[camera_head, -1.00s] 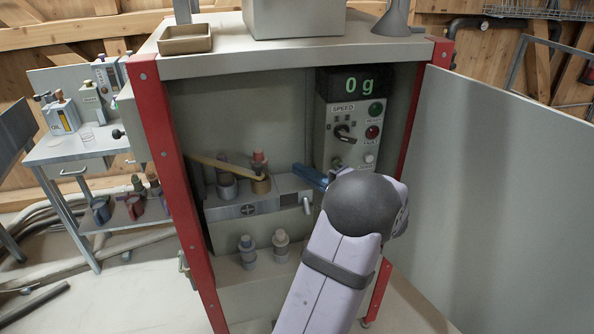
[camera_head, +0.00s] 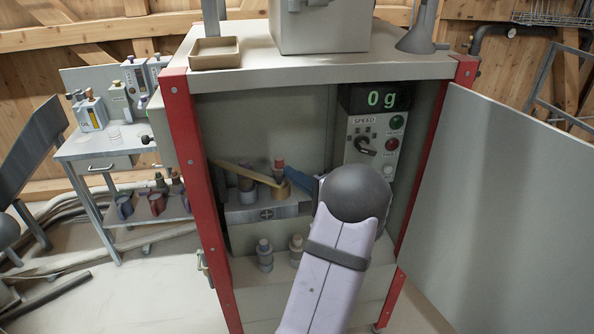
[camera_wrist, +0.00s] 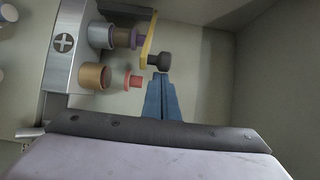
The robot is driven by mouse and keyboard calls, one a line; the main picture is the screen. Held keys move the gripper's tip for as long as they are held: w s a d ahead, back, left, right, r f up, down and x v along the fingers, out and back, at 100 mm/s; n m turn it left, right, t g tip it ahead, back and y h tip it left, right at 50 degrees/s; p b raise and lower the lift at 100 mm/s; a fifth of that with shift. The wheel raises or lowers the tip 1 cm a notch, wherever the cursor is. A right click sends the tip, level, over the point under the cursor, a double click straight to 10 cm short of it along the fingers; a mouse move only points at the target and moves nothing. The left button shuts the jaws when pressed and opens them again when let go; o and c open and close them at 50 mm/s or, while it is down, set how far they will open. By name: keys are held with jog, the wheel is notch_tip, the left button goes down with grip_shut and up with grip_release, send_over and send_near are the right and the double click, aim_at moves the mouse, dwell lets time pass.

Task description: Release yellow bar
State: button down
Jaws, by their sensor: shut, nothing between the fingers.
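The yellow bar (camera_head: 241,171) slopes down to the right in front of several cylinders inside the open cabinet. In the wrist view the yellow bar (camera_wrist: 149,42) is seen nearly edge-on, with a dark round knob (camera_wrist: 159,61) beside its near end. My gripper (camera_head: 290,171) has blue fingers pressed together and empty, just right of the bar's lower end. In the wrist view my gripper's tips (camera_wrist: 159,76) are just below the knob. I cannot tell whether they touch it.
A copper cylinder (camera_wrist: 95,76) and a red-capped one (camera_wrist: 133,81) stick out beside the fingers from a grey block (camera_wrist: 66,50). The control panel (camera_head: 373,140) reads 0 g. The cabinet's red post (camera_head: 200,190) stands left, and its open door (camera_head: 500,210) right.

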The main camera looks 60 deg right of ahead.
jog(key=shift+a, duration=0.2)
dwell(0.3)
jog(key=w+a+b, duration=0.2)
jog(key=a+b, duration=1.1)
jog(key=a, duration=0.3)
jog(key=shift+w+a, duration=0.35)
jog(key=shift+s, duration=0.15)
jog(key=s+b, duration=0.1)
jog(key=s, duration=0.6)
jog(key=shift+s+a+m+h, duration=0.25)
jog(key=shift+m+h, duration=0.05)
